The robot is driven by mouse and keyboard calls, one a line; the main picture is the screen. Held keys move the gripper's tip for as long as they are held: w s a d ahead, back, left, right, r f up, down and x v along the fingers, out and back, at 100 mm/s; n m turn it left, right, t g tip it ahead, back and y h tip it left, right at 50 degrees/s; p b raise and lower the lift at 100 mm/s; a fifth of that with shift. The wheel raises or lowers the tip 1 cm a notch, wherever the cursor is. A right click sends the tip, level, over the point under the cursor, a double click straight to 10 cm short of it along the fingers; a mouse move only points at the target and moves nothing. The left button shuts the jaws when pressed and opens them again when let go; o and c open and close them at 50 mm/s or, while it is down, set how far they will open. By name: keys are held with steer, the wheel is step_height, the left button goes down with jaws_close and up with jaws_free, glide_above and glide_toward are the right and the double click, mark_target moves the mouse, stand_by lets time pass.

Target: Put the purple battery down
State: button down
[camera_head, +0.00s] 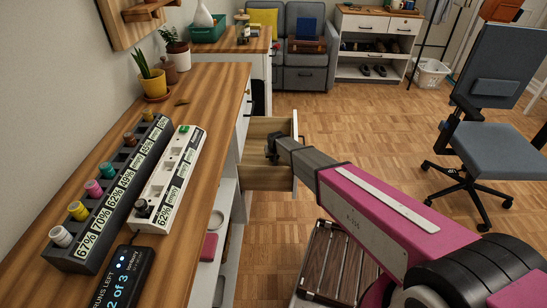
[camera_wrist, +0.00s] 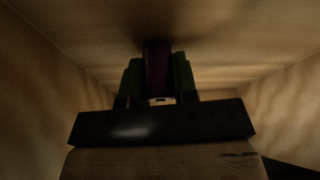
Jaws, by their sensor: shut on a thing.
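In the wrist view the purple battery (camera_wrist: 157,66) is dark and stands between the two fingers of my gripper (camera_wrist: 158,84). The fingers are shut on it. Pale walls surround the gripper there, and the picture is very dim. In the head view my gripper (camera_head: 272,150) is at the open drawer (camera_head: 262,178) of the desk, within its walls. The battery is hidden in the head view. I cannot tell whether it touches the drawer's bottom.
A dark battery rack (camera_head: 82,232) with several coloured batteries and percent labels stands on the desk (camera_head: 205,85). A black display (camera_head: 122,280) reads "2 of 3". An office chair (camera_head: 495,100) stands right.

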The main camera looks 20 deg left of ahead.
steer(key=shift+f, duration=0.15)
steer(key=c, duration=0.9)
jaws_free()
steer(key=v, duration=1.2)
steer(key=shift+r, duration=0.25)
steer(key=shift+w, duration=0.1)
